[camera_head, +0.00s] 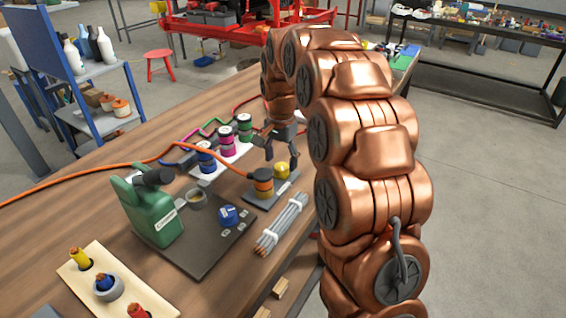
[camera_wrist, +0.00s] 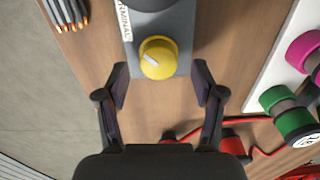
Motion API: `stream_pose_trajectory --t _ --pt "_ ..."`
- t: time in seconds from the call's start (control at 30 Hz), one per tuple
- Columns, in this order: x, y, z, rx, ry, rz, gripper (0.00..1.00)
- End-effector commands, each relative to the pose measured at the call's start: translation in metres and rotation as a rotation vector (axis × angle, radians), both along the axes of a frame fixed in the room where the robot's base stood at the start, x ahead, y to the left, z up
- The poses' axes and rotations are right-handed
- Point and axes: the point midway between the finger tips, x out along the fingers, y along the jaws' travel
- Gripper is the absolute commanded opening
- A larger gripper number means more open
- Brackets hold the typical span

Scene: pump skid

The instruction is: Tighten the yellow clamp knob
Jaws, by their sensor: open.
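The yellow clamp knob (camera_head: 281,171) sits on a small grey plate (camera_head: 252,195) on the wooden bench. In the wrist view the round yellow knob (camera_wrist: 158,58) shows a pale pointer line on its top, slanting to the upper left. My gripper (camera_head: 281,157) is open and points down above the knob. In the wrist view the fingers of my gripper (camera_wrist: 160,76) stand left and right of the knob with clear gaps. The knob lies slightly ahead of the middle between the fingertips. Nothing is held.
An orange and black plug (camera_head: 263,182) with an orange cable stands beside the knob on the same plate. A bundle of grey rods (camera_head: 281,222) lies near the front edge. Blue, magenta and green couplings (camera_head: 226,142) stand on a white strip behind.

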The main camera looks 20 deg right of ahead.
Motion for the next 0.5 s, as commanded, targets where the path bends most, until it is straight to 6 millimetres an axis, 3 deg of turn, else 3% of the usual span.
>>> stream_pose_trajectory --t 0.2,0.5 --pt "0.002 -0.001 0.04 -0.001 -0.006 0.0 0.68" --pt "0.002 0.0 0.083 0.001 -0.003 -0.001 0.68"
